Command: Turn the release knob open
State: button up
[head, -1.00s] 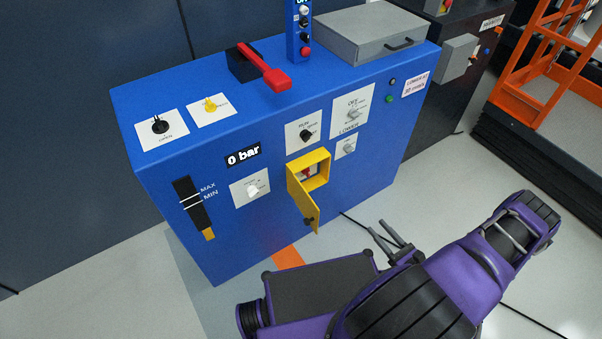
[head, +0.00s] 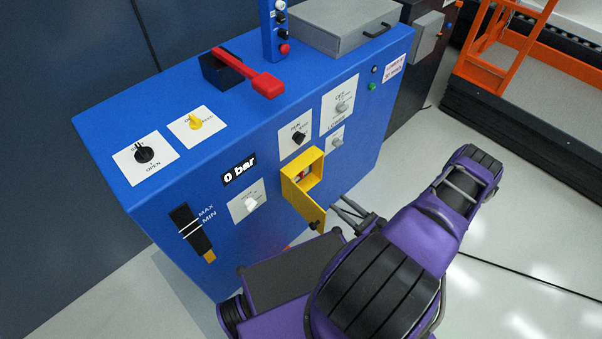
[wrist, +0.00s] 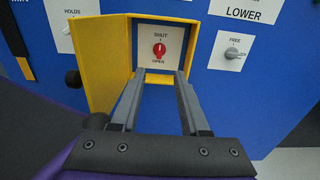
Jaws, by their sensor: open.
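The red knob (wrist: 159,50) sits on a white plate marked SHUT above and OPEN below, at the back of a yellow box (wrist: 118,35) whose door (wrist: 92,65) hangs open to the left. The knob's pointer stands upright, towards SHUT. In the head view the knob (head: 303,175) shows small inside the box. My gripper (wrist: 160,74) is open and empty, its two fingers spread at the box's mouth, just below and in front of the knob, not touching it. In the head view my gripper (head: 341,203) is right of and below the box.
The blue cabinet (head: 160,190) carries a black knob (head: 145,154), a yellow knob (head: 195,122), a red lever (head: 262,84) and a 0 bar display (head: 239,174). A grey knob (wrist: 232,53) marked FREE is right of the box. Open floor (head: 520,250) lies right.

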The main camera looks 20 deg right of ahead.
jog(key=x, duration=1.6)
jog(key=shift+w+b, duration=0.2)
jog(key=shift+b, duration=0.2)
jog(key=shift+c, duration=0.3)
grip_shut()
